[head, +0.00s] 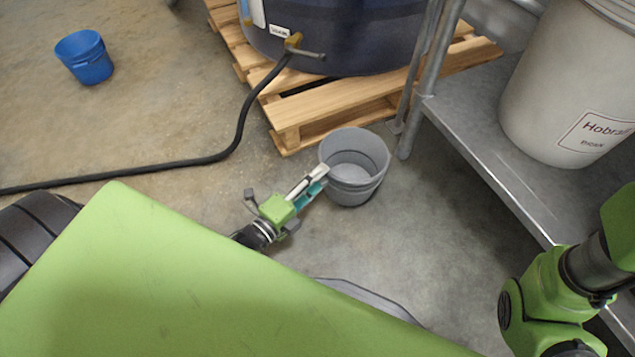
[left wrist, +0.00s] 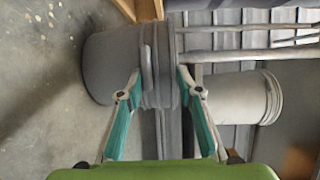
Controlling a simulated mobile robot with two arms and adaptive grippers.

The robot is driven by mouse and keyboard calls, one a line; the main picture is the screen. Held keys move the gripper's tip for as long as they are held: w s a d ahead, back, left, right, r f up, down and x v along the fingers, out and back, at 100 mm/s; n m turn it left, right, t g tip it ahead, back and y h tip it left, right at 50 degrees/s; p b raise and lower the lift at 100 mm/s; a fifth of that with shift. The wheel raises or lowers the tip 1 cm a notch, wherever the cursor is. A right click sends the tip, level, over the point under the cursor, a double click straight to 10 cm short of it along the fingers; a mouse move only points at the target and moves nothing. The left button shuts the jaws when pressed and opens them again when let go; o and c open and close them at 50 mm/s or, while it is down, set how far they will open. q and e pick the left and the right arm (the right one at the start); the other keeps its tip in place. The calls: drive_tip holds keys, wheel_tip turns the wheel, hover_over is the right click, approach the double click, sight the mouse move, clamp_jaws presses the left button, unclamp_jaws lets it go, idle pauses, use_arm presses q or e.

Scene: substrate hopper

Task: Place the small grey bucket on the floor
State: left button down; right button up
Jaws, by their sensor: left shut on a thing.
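The small grey bucket (head: 368,186) is upright in the head view, just in front of the pallet's corner and left of the metal table's leg. My left gripper (head: 315,180) is shut on the near left side of its rim. In the left wrist view the grey bucket (left wrist: 108,68) fills the upper left, and its wall runs between the two fingers of my left gripper (left wrist: 160,80). I cannot tell whether the bucket's base touches the floor (head: 190,125). The bucket looks empty. My right gripper is out of view; only green links of that arm show at the lower right.
A wooden pallet (head: 335,105) carries a dark blue tank (head: 350,35). A black hose (head: 235,135) runs from its valve across the floor to the left. A blue bucket (head: 86,62) stands far left. A metal table (head: 480,110) holds a large white bucket (head: 545,85) at right.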

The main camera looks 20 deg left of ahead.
use_arm(q)
drive_tip(key=c, duration=1.4)
unclamp_jaws()
drive_tip(key=shift+c, duration=0.2)
